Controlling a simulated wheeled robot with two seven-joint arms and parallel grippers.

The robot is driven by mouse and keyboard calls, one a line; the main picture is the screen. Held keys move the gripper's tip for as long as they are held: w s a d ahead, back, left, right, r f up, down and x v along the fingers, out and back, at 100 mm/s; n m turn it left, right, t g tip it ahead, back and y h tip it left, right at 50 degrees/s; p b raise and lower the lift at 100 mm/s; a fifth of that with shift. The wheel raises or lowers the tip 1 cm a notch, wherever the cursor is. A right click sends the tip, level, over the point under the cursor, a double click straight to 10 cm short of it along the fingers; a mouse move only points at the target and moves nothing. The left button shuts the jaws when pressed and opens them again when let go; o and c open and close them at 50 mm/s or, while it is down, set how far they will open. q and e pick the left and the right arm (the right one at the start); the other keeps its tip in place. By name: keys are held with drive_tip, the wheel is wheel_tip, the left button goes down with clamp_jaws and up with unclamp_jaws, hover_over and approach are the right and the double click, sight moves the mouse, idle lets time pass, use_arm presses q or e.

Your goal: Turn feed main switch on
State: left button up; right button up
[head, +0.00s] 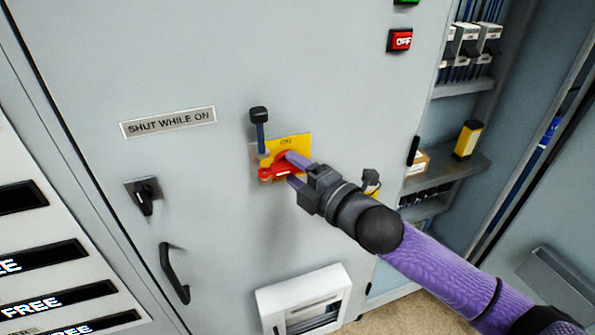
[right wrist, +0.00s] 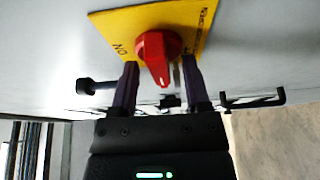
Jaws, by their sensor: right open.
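The main switch is a red rotary knob (head: 268,174) on a yellow plate (head: 302,143) on the grey cabinet door. The knob's handle points left, not at ON. My right gripper (head: 290,168) is open at the plate, its purple fingers partly hiding the knob. In the right wrist view, the red knob (right wrist: 157,48) lies between and just beyond the two fingers of the gripper (right wrist: 160,80); contact cannot be told. My left gripper is not in view.
A black-topped blue lever (head: 260,130) sticks out just above left of the plate. A small black knob (head: 145,197) and a door handle (head: 173,272) are at left. A red OFF button (head: 400,40) is upper right. An open shelf compartment (head: 455,165) is at right.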

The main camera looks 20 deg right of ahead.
clamp_jaws()
